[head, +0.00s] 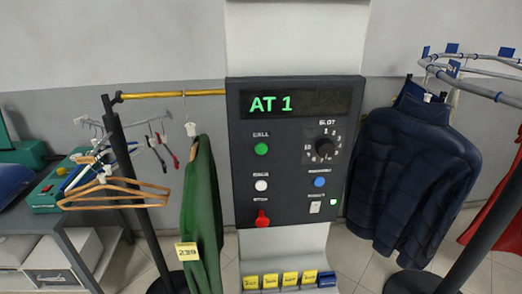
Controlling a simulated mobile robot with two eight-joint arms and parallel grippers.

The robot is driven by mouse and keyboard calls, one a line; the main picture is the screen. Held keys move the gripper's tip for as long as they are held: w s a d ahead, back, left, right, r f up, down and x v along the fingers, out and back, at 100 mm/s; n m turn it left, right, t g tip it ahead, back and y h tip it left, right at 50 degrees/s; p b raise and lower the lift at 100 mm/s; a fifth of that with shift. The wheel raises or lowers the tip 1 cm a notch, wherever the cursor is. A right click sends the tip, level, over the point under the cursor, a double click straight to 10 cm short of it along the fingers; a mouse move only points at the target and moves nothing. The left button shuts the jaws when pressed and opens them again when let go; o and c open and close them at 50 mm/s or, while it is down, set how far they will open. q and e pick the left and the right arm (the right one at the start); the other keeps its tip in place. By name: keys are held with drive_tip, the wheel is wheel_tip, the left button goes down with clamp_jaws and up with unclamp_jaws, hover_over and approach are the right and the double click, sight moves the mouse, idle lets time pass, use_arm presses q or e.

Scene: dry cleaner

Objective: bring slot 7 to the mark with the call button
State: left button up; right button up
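A dark control panel (292,190) faces me on a pale column. Its display (300,103) reads "AT 1" in green. Below it on the right is a round black knob (325,149) ringed by numbers, labelled "SLOT"; I cannot tell which number it points to. On the left are a green button (261,149), a white button (261,185) and a red control (262,218). On the right are a blue button (319,182), a white switch (315,207) and a small lit green lamp (333,202). The small labels are too blurred to read surely. Neither gripper is in view.
A green garment (201,205) tagged 239 hangs from a brass rail (170,94) left of the panel. A navy jacket (415,170) hangs on a rail (470,82) at right. Several yellow tags (270,281) sit below the panel. The space directly before the panel looks clear.

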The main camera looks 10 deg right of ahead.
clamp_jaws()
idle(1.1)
